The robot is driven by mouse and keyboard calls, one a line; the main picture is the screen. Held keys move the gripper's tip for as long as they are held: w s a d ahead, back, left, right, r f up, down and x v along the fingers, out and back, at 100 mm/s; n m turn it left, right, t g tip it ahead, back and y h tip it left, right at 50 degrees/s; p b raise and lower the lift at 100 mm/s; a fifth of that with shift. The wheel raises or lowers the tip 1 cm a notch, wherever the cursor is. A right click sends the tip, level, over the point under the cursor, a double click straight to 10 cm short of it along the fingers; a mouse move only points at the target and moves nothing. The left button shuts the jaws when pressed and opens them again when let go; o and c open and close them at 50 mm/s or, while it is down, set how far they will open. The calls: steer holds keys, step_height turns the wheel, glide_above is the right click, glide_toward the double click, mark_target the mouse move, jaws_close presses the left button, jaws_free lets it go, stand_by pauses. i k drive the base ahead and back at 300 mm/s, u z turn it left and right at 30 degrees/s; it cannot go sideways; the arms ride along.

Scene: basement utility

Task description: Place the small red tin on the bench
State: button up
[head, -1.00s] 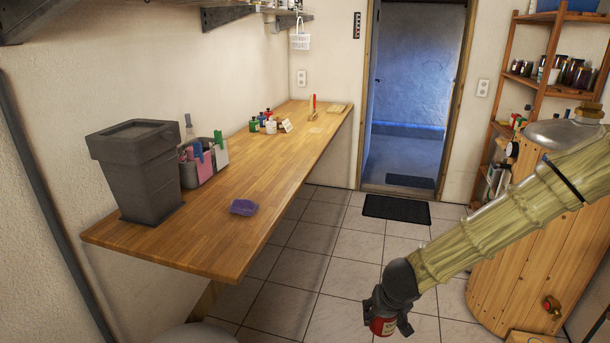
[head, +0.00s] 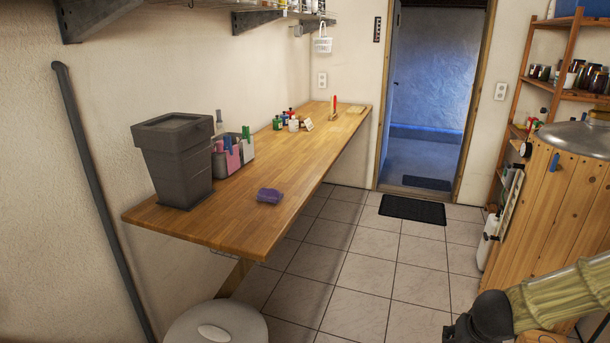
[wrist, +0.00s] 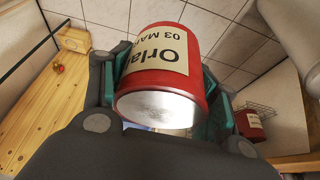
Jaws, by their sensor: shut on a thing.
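The small red tin (wrist: 195,85) has a cream label with black print and a bare metal end; it fills the middle of the wrist view. My gripper (wrist: 160,88) is shut on it, with teal-lined fingers on either side.
On the bench stand a grey planter (head: 175,160), a caddy (head: 240,153), a purple sponge (head: 269,195) and several small bottles (head: 287,120). The bench's near right part is bare. A second red labelled thing (wrist: 247,125) shows at right.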

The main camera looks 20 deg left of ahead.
mark_target(247, 225)
steer(key=k, duration=0.5)
steer(key=u, duration=1.05)
steer(key=i, duration=0.25)
steer(key=u, duration=0.1)
